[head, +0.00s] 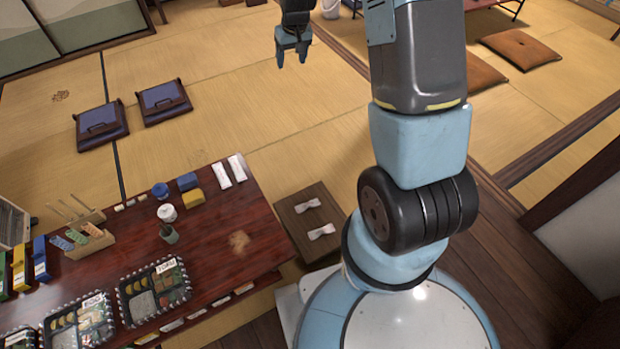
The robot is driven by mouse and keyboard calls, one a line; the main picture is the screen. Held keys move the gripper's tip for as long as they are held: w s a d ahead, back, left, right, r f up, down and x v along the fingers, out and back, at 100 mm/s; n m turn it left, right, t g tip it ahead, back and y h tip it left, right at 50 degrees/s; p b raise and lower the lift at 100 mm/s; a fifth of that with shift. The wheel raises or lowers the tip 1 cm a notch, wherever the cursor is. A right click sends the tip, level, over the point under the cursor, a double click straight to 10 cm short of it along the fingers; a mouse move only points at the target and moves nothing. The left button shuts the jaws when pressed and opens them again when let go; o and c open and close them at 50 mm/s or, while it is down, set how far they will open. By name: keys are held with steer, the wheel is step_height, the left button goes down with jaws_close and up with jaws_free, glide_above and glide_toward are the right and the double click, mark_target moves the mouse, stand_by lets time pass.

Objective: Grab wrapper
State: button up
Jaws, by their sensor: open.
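Two small white twisted pieces that look like crumpled wrappers lie on a low dark wooden stand (289,231). The far wrapper (307,205) is near the stand's middle, and the near wrapper (321,232) is closer to its front right. My gripper (293,62) is at the top of the head view, above the tatami, with its fingers pointing down. It is open and empty, well apart from both wrappers. Its exact height cannot be told.
A dark red table (215,236) stands left of the stand, bearing lunch boxes (155,290), white rolled towels (221,176), a white cup (167,212) and small blocks (187,181). Blue cushions (164,100) and brown cushions (520,49) lie on open tatami.

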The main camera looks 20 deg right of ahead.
steer(key=s+d+x, duration=0.1)
steer(key=x, duration=1.6)
steer(key=g, duration=0.3)
glide_above(308, 204)
steer(key=shift+h, duration=0.3)
steer(key=f, duration=4.9)
steer(key=shift+s+a+f, duration=0.15)
steer(key=shift+a, duration=0.15)
steer(key=f, duration=0.3)
steer(key=shift+d+f, duration=0.2)
steer(key=shift+d, duration=0.2)
steer(key=shift+f, duration=0.85)
steer(key=c, duration=1.1)
